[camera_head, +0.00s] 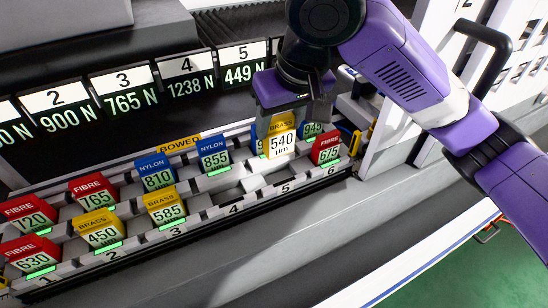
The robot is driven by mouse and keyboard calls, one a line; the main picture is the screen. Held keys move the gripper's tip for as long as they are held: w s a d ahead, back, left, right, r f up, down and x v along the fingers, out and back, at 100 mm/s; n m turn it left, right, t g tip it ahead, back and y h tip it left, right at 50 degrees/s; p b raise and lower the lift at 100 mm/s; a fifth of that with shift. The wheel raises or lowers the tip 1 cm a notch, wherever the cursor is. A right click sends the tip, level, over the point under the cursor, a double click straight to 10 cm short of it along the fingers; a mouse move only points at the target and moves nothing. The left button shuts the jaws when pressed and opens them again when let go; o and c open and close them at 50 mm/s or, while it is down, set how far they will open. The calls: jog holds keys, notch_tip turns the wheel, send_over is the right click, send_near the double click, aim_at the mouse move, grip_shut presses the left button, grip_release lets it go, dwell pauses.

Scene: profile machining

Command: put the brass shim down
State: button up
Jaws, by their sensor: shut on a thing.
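My gripper (293,108) is at the upper middle of the head view, shut on a yellow and white brass shim (281,139) marked "BRASS 540 µm". It holds the shim upright in front of the rack (222,195), around columns 4 and 5. The shim hides part of a blue shim (260,138) behind it. Whether the shim touches the rack cannot be told. Other brass shims marked 585 (165,205) and 450 (100,228) sit in the front row at left.
Fibre shims 720 (28,213), 765 (93,190), 630 (32,254) and 675 (327,148) and nylon shims 810 (155,172) and 855 (213,153) fill other slots. Front slots near columns 4 and 5 look bare. Numbered displays (123,90) stand behind.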

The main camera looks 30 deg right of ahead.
aim_at(282, 149)
jog(key=shift+f, duration=3.95)
jog(key=shift+f, duration=0.15)
jog(key=o, duration=1.6)
jog(key=v, duration=1.2)
jog(key=shift+s+p, duration=0.1)
jog(key=shift+p, duration=0.3)
